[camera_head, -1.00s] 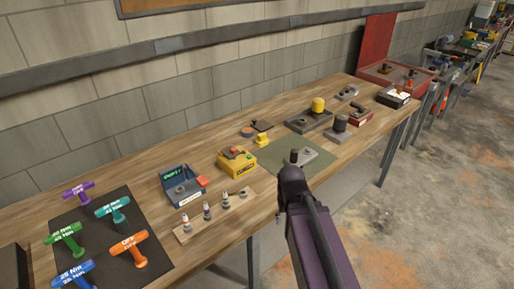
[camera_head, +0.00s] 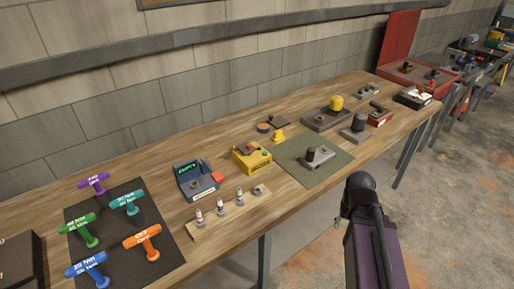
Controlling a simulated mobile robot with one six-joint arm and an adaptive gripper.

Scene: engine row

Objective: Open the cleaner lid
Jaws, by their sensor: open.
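No label reading "cleaner" is legible, so I cannot tell for certain which device is the cleaner. A blue box (camera_head: 197,182) with a lit "EMPTY" panel and a red part at its right side stands on the bench. A yellow box (camera_head: 252,157) with a red-topped part stands to its right. My gripper (camera_head: 342,219) is small and mostly hidden by my arm, in front of the bench's front edge, away from all these things. It is open and holds nothing visible.
A wooden strip (camera_head: 223,222) holds several spark plugs. Coloured T-handles lie on a black mat (camera_head: 165,229) at left. Grey units, one with a yellow cylinder (camera_head: 336,103), stand farther right. A red toolbox (camera_head: 407,71) is at the far end.

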